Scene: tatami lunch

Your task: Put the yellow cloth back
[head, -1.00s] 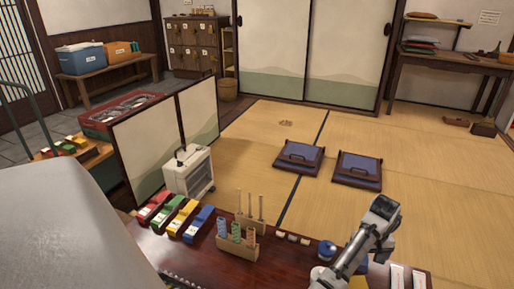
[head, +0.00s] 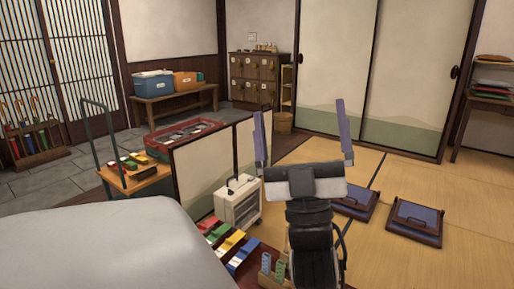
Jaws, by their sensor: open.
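A yellow folded cloth (head: 231,242) lies on the dark red-brown table in the head view. It is in a row with red, green and blue ones, between the green and the blue. The small cart (head: 150,180) farther back also carries small coloured pieces, too small to tell apart well. My gripper (head: 299,110) is raised in the middle of the view, its two purple-grey fingers spread wide and empty. It shows above and to the right of the yellow cloth, not touching it.
A white heater (head: 238,203) stands behind the table beside a low folding screen (head: 205,165). A blue bin (head: 152,84) and an orange bin stand on a bench at the back. A grey rounded surface fills the lower left.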

